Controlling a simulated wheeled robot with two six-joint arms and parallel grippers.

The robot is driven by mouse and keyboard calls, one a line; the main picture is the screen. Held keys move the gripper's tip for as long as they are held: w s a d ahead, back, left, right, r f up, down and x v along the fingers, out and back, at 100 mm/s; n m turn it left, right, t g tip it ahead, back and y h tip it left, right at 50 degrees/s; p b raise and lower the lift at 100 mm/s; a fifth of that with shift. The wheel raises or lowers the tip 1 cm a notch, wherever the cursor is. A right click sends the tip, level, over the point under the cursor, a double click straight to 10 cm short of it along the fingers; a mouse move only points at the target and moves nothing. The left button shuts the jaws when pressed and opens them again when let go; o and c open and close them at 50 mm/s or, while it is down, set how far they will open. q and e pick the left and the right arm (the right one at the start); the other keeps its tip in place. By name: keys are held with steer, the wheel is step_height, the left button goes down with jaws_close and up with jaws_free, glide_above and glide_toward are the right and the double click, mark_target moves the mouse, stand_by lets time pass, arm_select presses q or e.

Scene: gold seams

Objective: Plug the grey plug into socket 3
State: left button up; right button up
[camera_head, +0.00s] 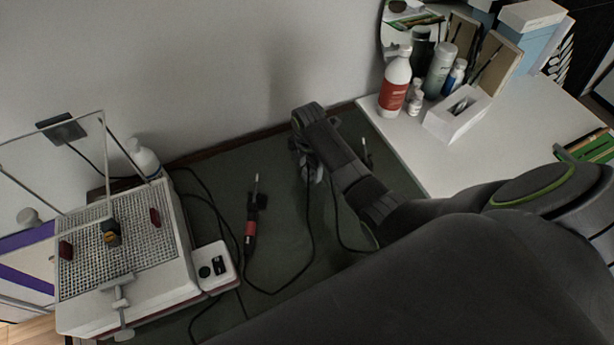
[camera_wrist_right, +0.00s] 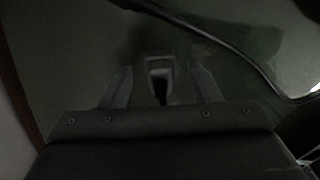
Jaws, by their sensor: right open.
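My right gripper (camera_head: 311,172) reaches down over the dark green mat near the back wall, mostly hidden behind its own wrist in the head view. In the right wrist view the two fingers (camera_wrist_right: 160,85) are apart. A small grey piece with a dark slot, apparently the grey plug (camera_wrist_right: 159,68), lies between them with gaps on both sides. A bit of grey shows under the gripper in the head view, too small to make out. I cannot make out a numbered socket 3. My left gripper is not in view.
A white box (camera_head: 222,262) with dark openings stands beside a mesh-topped unit (camera_head: 80,260) at left.

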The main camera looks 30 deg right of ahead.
steer(key=shift+d+f, duration=0.1)
steer(key=shift+f, duration=0.05)
steer(key=c, duration=1)
step_height(320, 180, up, 10)
steer(key=shift+r, duration=0.1)
stand_by(0.4)
